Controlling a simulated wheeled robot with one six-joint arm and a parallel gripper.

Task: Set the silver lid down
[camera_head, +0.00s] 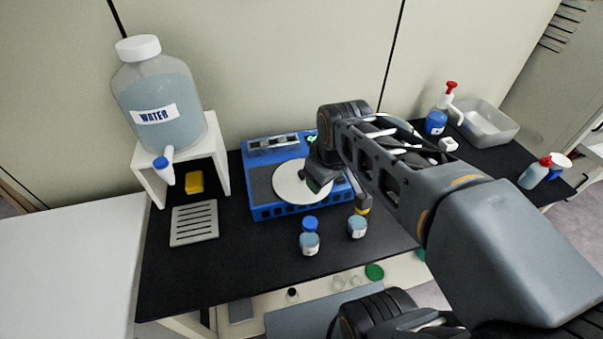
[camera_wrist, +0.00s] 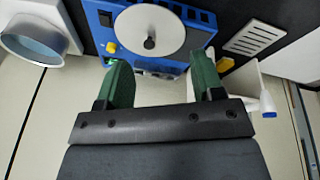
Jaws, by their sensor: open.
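The silver lid, a pale round disc (camera_head: 296,187), lies on top of the blue machine (camera_head: 262,212), near its middle. In the wrist view the lid (camera_wrist: 165,22) shows a small dark knob, and the blue machine is under it. My gripper (camera_head: 318,185) is above the right side of the lid in the head view and hides part of it. In the wrist view the green fingers of my gripper (camera_wrist: 160,62) are wide apart with nothing between them. The lid is beyond the fingertips and looks clear of them.
A water jug (camera_head: 158,95) stands on a white stand (camera_head: 222,160) at left, with a yellow block (camera_head: 194,182) and slotted plate (camera_head: 194,222) nearby. Two small bottles (camera_head: 310,243) (camera_head: 357,227) stand in front of the machine.

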